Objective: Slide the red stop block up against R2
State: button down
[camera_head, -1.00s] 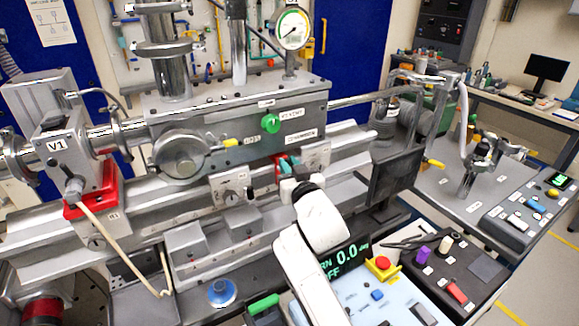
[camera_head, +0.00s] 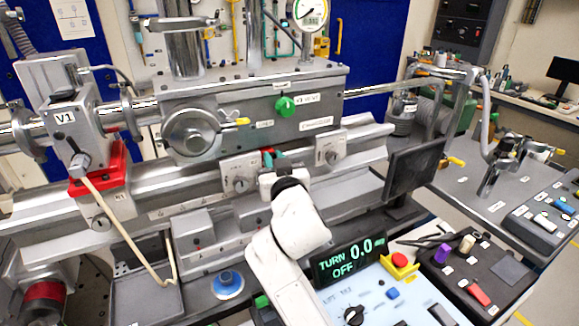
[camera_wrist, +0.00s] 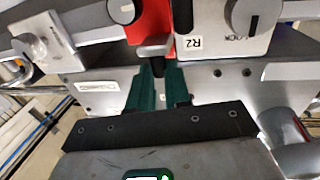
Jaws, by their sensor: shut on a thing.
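The red stop block (camera_wrist: 150,20) is at the top centre of the wrist view, just left of the white plate marked R2 (camera_wrist: 224,28). A narrow dark strip lies between them; I cannot tell whether they touch. The fingers and wrist hide part of the block in the head view.
A dark screen (camera_head: 415,170) stands to the right.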

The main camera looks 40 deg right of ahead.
jog(key=shift+w+a, duration=0.1)
jog(key=shift+a, duration=0.15)
jog(key=c, duration=1.1)
grip_release()
jog(key=b+v, duration=0.1)
jog(key=v, duration=1)
jog(key=shift+b, duration=0.3)
jog(key=shift+w, duration=0.1)
